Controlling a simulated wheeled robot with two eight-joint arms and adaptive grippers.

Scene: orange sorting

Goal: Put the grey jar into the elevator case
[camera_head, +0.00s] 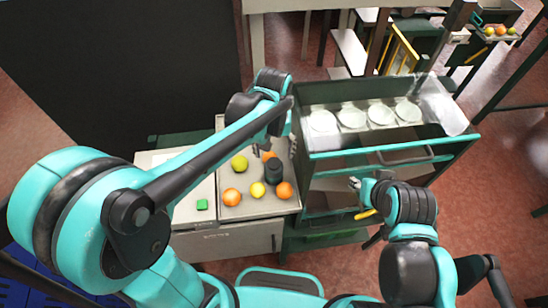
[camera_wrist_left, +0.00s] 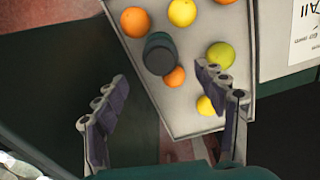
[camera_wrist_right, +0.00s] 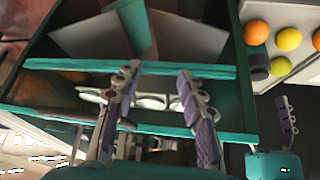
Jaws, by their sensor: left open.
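The dark grey jar (camera_head: 274,172) stands upright among fruit on a light tray (camera_head: 228,212). It also shows in the left wrist view (camera_wrist_left: 160,54) and at the right of the right wrist view (camera_wrist_right: 259,67). My left gripper (camera_wrist_left: 165,88) is open and empty above the tray, with the jar beyond its fingertips. A grey case with teal edges (camera_head: 395,157), apparently the elevator case, stands right of the tray. Several white round pieces lie in its top. My right gripper (camera_wrist_right: 158,82) has its fingers apart at the case's front, by a pale handle (camera_wrist_right: 150,100); contact is unclear.
Oranges (camera_head: 231,196), a lemon (camera_head: 257,189) and a yellow-green fruit (camera_head: 239,163) lie around the jar. A transparent panel (camera_head: 442,105) stands at the case's right end.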

